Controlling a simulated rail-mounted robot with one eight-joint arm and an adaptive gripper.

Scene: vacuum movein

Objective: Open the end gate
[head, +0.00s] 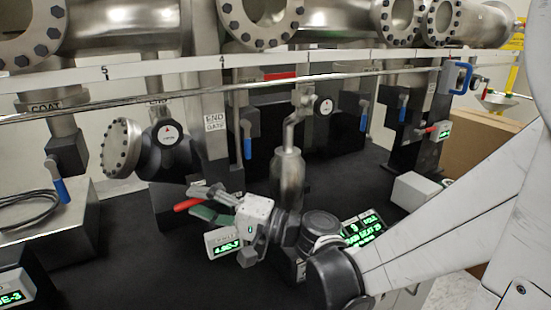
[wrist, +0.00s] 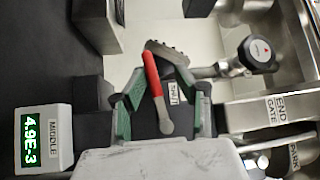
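An "END GATE" label (head: 215,123) is on a steel post behind my gripper; it also shows at the right in the wrist view (wrist: 283,107). A red lever handle (wrist: 153,75) lies between the two green-padded fingers of my gripper (wrist: 162,102) in the wrist view. The fingers stand apart, with gaps on both sides of the handle. In the head view my gripper (head: 208,203) is low over the black surface, with the red handle (head: 188,204) at its tips. A black round knob (head: 167,133) sits left of the label. I cannot tell which part the label names.
A "MIDDLE" readout (wrist: 45,140) showing 4.9E-3 is close beside my gripper. A steel cylinder (head: 288,175) stands just behind it. Blue-handled valves (head: 247,140) and a horizontal rail (head: 240,85) lie beyond.

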